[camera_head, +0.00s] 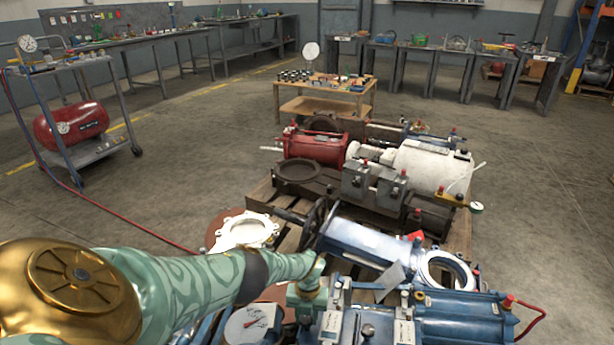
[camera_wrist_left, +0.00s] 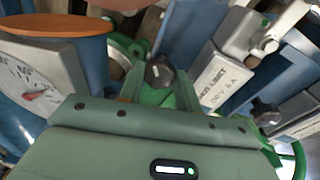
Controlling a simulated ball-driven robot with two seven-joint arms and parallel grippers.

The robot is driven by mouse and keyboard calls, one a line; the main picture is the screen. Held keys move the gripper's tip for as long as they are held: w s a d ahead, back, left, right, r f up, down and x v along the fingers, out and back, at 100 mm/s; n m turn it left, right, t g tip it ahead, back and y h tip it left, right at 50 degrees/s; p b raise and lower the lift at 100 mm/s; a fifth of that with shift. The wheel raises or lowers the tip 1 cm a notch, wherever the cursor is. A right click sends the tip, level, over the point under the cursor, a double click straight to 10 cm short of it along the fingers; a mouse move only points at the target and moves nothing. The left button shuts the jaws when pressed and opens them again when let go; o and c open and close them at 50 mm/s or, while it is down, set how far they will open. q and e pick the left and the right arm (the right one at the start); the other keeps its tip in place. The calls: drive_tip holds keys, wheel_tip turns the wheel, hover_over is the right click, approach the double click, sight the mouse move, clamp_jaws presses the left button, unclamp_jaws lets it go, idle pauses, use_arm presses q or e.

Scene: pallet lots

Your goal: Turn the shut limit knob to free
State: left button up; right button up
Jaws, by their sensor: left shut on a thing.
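My left gripper (camera_head: 308,292) reaches down to the blue actuator (camera_head: 460,316) on the near end of the pallet. In the left wrist view the gripper (camera_wrist_left: 158,90) has its two green fingers on either side of a dark knob (camera_wrist_left: 160,71) and is shut on it. A pale label plate (camera_wrist_left: 222,82) with dark print lies beside this knob; its lettering is too blurred to read surely. A second black knob (camera_wrist_left: 265,112) stands to the right. The held knob's setting cannot be made out. My right gripper is not in view.
A dial gauge (camera_head: 252,322) sits close to the left of the gripper; it also shows in the left wrist view (camera_wrist_left: 30,90). A blue cylinder (camera_head: 365,245) and a handwheel (camera_head: 313,222) lie just behind. Open floor (camera_head: 545,200) is to the right.

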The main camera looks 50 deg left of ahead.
use_arm(q)
drive_tip(key=shift+a+n, duration=0.1)
drive_tip(key=shift+n, duration=0.9)
drive_tip(key=n, duration=0.3)
drive_tip(key=shift+n+h, duration=0.3)
drive_tip(key=n, duration=0.5)
drive_tip(key=shift+s+h, duration=0.1)
drive_tip(key=shift+h, duration=0.2)
drive_tip(key=shift+n+t, duration=0.3)
drive_tip(key=o, duration=1)
drive_tip(key=shift+c, duration=0.2)
